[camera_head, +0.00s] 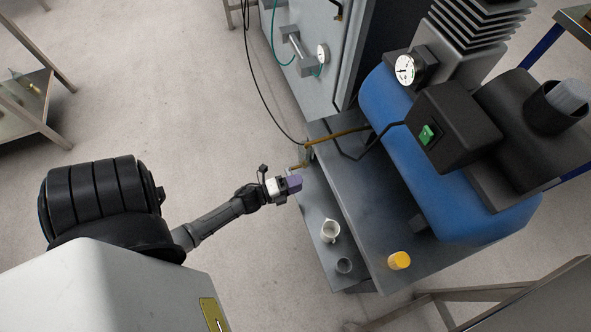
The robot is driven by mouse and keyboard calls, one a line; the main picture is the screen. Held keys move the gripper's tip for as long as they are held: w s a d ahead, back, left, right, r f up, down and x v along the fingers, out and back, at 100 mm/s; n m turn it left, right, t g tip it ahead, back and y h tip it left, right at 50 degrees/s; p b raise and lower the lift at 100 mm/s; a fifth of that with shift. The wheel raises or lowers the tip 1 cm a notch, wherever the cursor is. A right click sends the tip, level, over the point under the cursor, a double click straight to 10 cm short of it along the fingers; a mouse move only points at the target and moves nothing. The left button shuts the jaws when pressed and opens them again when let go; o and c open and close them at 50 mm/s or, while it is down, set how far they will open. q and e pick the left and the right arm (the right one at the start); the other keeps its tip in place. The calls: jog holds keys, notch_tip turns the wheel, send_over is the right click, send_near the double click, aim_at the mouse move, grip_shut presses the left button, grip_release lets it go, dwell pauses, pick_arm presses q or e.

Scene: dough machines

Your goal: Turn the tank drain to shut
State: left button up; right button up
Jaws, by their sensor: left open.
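A blue tank (385,105) lies on a grey stand at the right. A thin brass pipe (340,135) runs left from it to a small brass fitting (301,164) at the stand's left edge, which looks like the tank drain. Its handle is too small to make out, so I cannot tell how it is turned. My left gripper (295,183) reaches in from the left, its purple-grey tip just below the fitting in the picture. It is open, with nothing visibly held. I cannot tell whether it touches the fitting. My right gripper is out of view.
A black motor box with a green switch (427,134) sits above the tank. A grey cabinet (305,90) stands behind.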

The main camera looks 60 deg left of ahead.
pick_arm(q)
jog(key=s+a+p, duration=0.2)
jog(key=s, duration=1.1)
jog(key=shift+s, duration=0.35)
dwell(0.4)
